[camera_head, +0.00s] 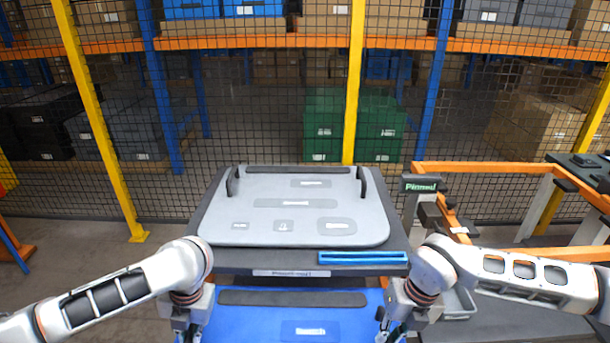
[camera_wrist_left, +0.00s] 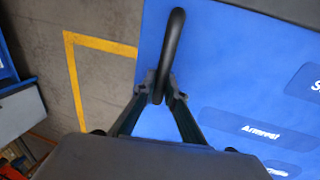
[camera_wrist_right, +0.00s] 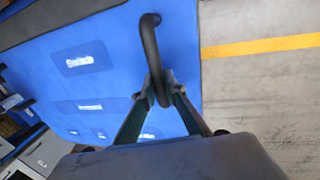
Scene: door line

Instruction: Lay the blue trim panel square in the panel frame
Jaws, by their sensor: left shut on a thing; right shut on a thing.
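The blue trim panel (camera_head: 300,310) lies low at the bottom of the head view, its near part cut off by the picture edge. It has dark strips along two edges and pale labels. My left gripper (camera_head: 190,330) is shut on its black handle, seen in the left wrist view (camera_wrist_left: 160,88). My right gripper (camera_head: 393,330) is shut on the opposite handle, seen in the right wrist view (camera_wrist_right: 160,88). Beyond the panel stands a dark flat stand (camera_head: 245,262) bearing a grey panel (camera_head: 270,215) with two black handles. I cannot tell which thing is the panel frame.
A bright blue bar (camera_head: 362,257) lies on the stand's near edge. An orange-railed rack (camera_head: 490,168) and a grey bin (camera_head: 458,303) stand at the right. A mesh fence with yellow posts (camera_head: 354,80) closes off the back. Floor is clear at the left.

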